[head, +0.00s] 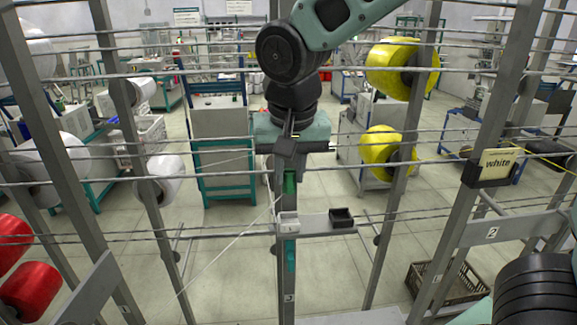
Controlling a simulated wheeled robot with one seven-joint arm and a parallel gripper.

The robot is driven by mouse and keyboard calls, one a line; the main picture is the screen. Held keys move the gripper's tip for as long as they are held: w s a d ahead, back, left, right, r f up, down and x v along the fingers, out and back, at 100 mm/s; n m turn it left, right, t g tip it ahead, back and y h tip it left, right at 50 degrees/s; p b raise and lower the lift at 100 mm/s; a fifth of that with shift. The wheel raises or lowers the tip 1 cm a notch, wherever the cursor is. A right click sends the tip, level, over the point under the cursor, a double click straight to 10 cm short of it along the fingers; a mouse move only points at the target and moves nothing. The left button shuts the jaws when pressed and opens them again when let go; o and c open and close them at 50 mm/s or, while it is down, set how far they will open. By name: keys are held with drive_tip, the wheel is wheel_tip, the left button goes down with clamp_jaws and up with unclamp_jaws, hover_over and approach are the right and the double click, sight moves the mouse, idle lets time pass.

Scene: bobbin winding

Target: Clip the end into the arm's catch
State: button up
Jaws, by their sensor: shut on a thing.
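My gripper (290,150) is in front of the middle grey post (287,265), seen from behind with its dark jaws low. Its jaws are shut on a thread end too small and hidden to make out. A pale thread (232,243) runs from the lower left up to the post, close below the gripper. On the post sit a dark green piece (290,182), a small white block (289,222) and a teal piece (291,255). I cannot tell which of these is the arm's catch. The gripper appears above the green piece; whether they touch is unclear.
Several horizontal rods and grey posts form a rack around the gripper. White spools (160,180) and red spools (30,290) hang at left, yellow spools (385,150) at right. A small black box (341,217) sits on the crossbar.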

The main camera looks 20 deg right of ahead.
sight(290, 181)
drive_tip(key=shift+s+b+x, duration=0.2)
drive_tip(key=shift+b+x, duration=0.3)
drive_tip(key=shift+x, duration=0.35)
drive_tip(key=shift+s+b+x, duration=0.2)
drive_tip(key=shift+b+x, duration=0.25)
drive_tip(key=shift+x, duration=0.4)
drive_tip(key=shift+a+f, duration=0.1)
drive_tip(key=shift+f, duration=0.2)
drive_tip(key=shift+s+b+x, duration=0.2)
drive_tip(key=shift+b+x, duration=0.65)
drive_tip(key=shift+s+b+x, duration=0.2)
drive_tip(key=shift+b+x, duration=0.6)
drive_tip(key=shift+x, duration=0.1)
drive_tip(key=shift+a, duration=0.2)
drive_tip(key=o, duration=1)
